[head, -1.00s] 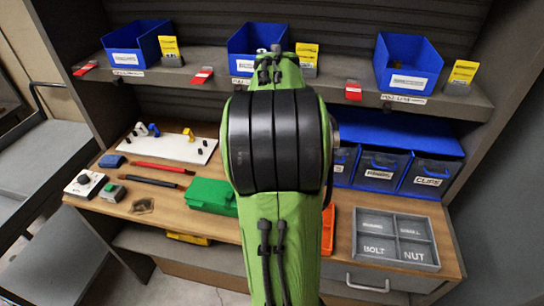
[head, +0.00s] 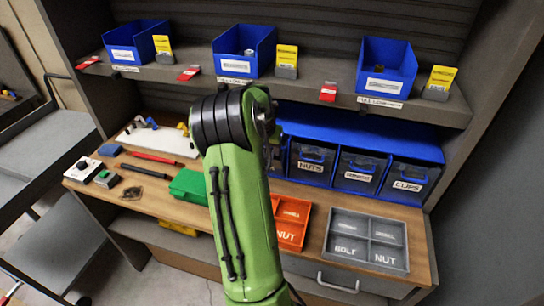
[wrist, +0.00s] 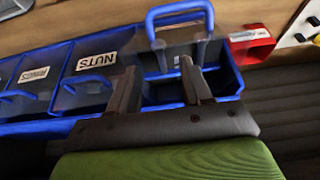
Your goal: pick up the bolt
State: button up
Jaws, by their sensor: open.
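I cannot make out a bolt in either view. My gripper (wrist: 157,66) is open and empty in the wrist view, its fingers over an end compartment (wrist: 215,85) of the blue drawer unit. A dark drawer front with a blue handle (wrist: 180,14) stands out from that compartment and looks pulled open; its inside is dark and partly hidden by the fingers. The drawer labelled NUTS (wrist: 97,62) is beside it. In the head view my arm hides the gripper and the unit's left end; the NUTS drawer (head: 312,160) shows there.
A grey tray marked BOLT and NUT (head: 367,241) and an orange tray (head: 292,222) lie on the bench. Blue bins (head: 387,69) stand on the shelf above. A green box (head: 188,186) lies left of my arm. A red block (wrist: 250,42) is right of the drawers.

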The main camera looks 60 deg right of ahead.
aim_at(271, 157)
jog(key=x, duration=0.5)
grip_shut()
